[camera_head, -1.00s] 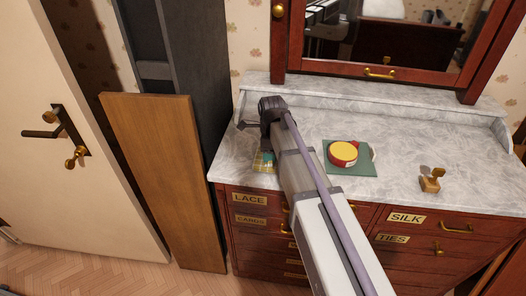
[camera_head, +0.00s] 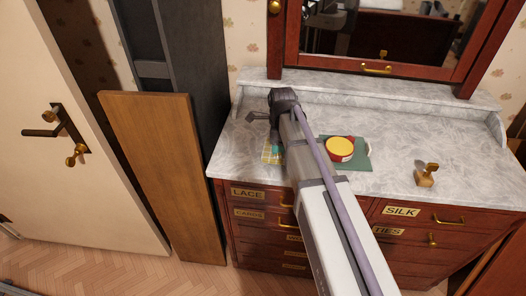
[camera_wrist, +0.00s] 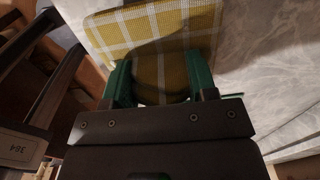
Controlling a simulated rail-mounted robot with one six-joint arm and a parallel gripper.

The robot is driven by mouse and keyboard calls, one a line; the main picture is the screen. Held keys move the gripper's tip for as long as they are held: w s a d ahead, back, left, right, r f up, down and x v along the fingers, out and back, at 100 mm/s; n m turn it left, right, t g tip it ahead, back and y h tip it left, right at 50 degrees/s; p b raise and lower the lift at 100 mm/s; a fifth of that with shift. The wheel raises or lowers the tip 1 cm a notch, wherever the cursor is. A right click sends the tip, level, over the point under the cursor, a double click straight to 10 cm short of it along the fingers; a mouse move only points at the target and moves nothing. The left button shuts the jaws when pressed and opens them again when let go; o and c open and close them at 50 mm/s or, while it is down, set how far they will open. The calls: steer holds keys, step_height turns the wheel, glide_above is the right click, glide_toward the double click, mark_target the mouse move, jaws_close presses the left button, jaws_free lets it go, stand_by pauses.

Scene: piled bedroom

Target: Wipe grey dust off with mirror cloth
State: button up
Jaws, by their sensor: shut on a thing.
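A yellow-and-white checked cloth (camera_head: 266,156) lies on the front left of the grey marble dresser top (camera_head: 235,140). In the wrist view the cloth (camera_wrist: 190,28) fills the upper middle. My gripper (camera_wrist: 160,85) has its green fingers either side of a bunched yellow part of the cloth and is shut on it. In the head view my gripper (camera_head: 275,145) is low over the marble, partly hidden by my arm. I cannot tell dust from the marble's grey mottling. The mirror (camera_head: 405,35) stands in a red-brown frame behind.
A round yellow-topped red tin (camera_head: 340,148) sits on a green mat or book (camera_head: 358,162) right of my arm. A small brass-and-wood object (camera_head: 426,175) stands farther right. A wooden board (camera_head: 160,175) leans left of the dresser. Marble between is clear.

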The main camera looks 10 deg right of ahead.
step_height(320, 180, up, 5)
steer(key=p, duration=0.5)
steer(key=shift+r, duration=0.2)
steer(key=shift+f, duration=0.2)
